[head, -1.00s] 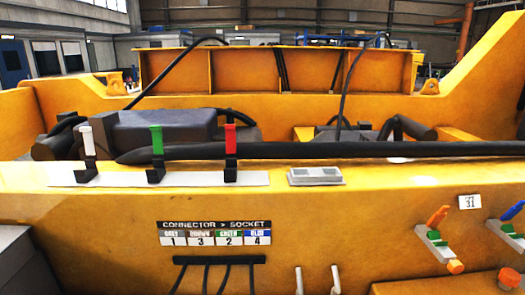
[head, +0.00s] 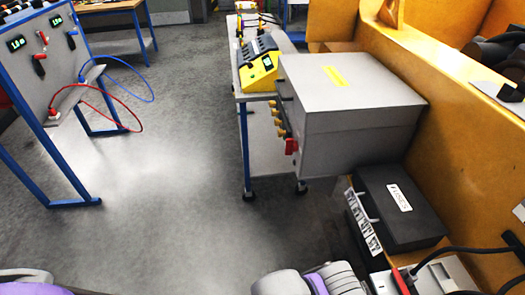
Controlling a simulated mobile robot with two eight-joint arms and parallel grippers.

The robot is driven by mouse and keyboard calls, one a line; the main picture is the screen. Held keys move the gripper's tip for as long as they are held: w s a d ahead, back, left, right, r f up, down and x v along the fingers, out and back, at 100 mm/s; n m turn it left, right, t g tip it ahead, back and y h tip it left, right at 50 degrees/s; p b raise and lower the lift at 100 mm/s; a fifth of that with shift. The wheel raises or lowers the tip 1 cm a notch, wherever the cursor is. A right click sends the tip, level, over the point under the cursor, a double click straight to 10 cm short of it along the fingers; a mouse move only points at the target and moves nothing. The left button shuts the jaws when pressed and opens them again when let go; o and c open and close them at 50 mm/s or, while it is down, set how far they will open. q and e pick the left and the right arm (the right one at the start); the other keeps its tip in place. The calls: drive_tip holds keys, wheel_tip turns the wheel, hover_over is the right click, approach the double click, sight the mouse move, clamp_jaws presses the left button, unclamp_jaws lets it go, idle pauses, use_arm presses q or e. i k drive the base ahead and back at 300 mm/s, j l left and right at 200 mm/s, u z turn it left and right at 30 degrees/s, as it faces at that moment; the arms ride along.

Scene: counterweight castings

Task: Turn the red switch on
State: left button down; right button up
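A small red part (head: 291,146) sticks out from the left side of the grey box (head: 350,115), below a column of brass-coloured fittings. It may be the red switch, but it is too small to tell its position. Red pieces (head: 43,37) also show on the upright grey panel (head: 45,60) at the far left, beside dark readouts with green digits. The upright red lever seen earlier on the yellow casting is out of view. Parts of my arms show at the bottom edge, but neither gripper is visible.
A black case (head: 400,208) with a white label sits below the grey box, against the yellow casting (head: 460,110). A blue-legged bench (head: 245,165) holds a yellow device (head: 260,72). Red and blue cables loop from the panel. The grey floor (head: 170,140) between is clear.

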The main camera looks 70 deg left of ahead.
sight(291, 145)
drive_tip(key=u, duration=0.4)
drive_tip(key=k+l+u, duration=0.1)
drive_tip(key=u, duration=0.65)
drive_tip(key=k+u, duration=0.1)
drive_tip(key=u, duration=0.3)
drive_tip(key=i+u, duration=0.15)
drive_tip(key=u, duration=0.25)
drive_tip(key=i+u, duration=0.15)
drive_tip(key=u, duration=0.25)
